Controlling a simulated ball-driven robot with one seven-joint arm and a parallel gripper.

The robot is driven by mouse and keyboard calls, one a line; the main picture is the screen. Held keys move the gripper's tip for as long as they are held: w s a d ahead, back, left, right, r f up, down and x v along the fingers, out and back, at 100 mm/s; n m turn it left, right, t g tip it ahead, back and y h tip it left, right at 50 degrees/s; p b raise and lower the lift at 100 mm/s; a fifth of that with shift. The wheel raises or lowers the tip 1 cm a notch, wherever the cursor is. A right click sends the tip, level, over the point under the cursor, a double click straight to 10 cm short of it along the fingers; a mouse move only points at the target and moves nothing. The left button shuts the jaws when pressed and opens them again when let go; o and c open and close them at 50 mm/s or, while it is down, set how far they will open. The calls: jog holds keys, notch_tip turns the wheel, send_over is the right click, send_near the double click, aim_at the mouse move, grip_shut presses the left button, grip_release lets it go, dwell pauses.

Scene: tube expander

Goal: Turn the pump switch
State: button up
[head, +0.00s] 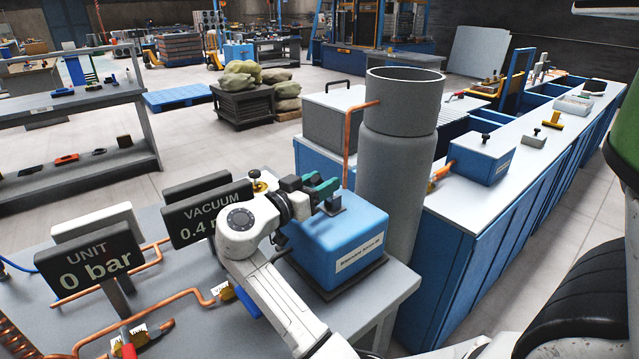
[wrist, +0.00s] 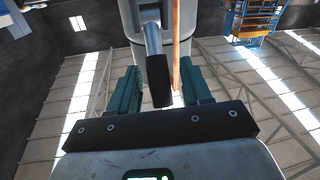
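The blue pump box (head: 335,245) with a white label stands on a dark base at the right end of the grey table. The pump switch (head: 334,208), a small dark lever on its top, is partly hidden by my gripper. My gripper (head: 325,188), with teal fingers, is directly over the pump top at the switch. In the wrist view a dark lever (wrist: 159,82), which looks like the switch, lies between the fingers of my gripper (wrist: 158,92). The fingers are spread, with a visible gap on each side of the lever.
A tall grey cylinder (head: 392,185) stands right behind the pump, with a copper pipe (head: 347,145) beside it. A "0 bar" unit display (head: 95,268) and a vacuum display (head: 203,212) stand left of my arm. A long blue workbench (head: 500,205) runs along the right.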

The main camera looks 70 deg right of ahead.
grip_shut()
dwell(0.3)
